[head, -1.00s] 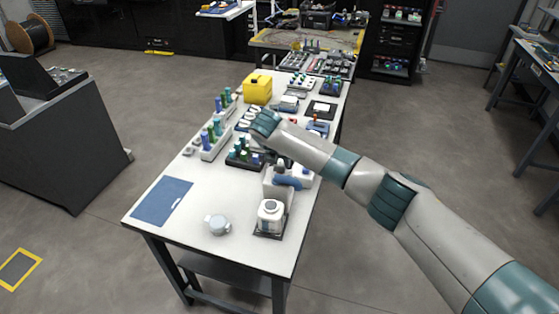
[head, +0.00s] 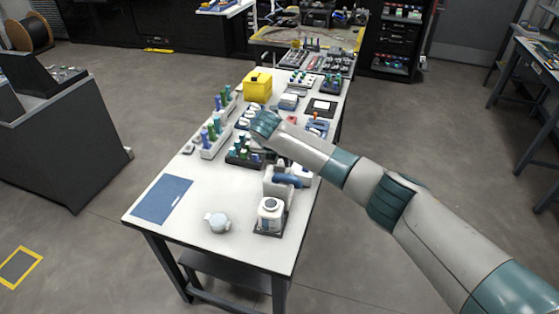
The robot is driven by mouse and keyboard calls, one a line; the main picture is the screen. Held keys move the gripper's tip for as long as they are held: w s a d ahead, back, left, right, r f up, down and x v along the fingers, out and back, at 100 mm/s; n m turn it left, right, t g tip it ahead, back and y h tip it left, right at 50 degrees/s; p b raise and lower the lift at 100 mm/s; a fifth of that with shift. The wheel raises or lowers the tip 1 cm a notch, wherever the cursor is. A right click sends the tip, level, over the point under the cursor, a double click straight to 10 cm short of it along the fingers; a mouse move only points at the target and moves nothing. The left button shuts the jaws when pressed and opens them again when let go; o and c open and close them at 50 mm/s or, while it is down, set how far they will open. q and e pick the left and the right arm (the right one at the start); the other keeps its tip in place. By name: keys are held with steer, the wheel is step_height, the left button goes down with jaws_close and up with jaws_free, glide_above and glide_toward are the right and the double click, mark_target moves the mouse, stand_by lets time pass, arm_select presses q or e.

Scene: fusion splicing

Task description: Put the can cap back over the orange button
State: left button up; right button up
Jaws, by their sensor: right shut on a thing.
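My right gripper (head: 252,127) is over the middle of the white table, at the end of the arm from the right. Its fingers are small and partly hidden by the wrist. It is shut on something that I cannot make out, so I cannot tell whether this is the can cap. A small orange item (head: 316,115) shows to the right of the wrist, but I cannot tell if it is the orange button. A white can-like bottle (head: 270,213) stands upright near the front of the table. My left gripper is not in view.
A rack of blue and green bottles (head: 214,139) stands left of my gripper. A dark tray (head: 240,160) is just in front of it. A yellow box (head: 257,87) stands behind. A pale round item (head: 217,222) and blue mat (head: 162,200) lie at the front left.

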steer(key=shift+f, duration=0.35)
stand_by(0.3)
steer(key=o, duration=1.1)
steer(key=shift+c, duration=0.2)
steer(key=shift+r, duration=0.15)
step_height(320, 180, up, 6)
steer(key=p, duration=0.6)
steer(key=shift+s+f, duration=0.15)
steer(key=shift+f, duration=0.1)
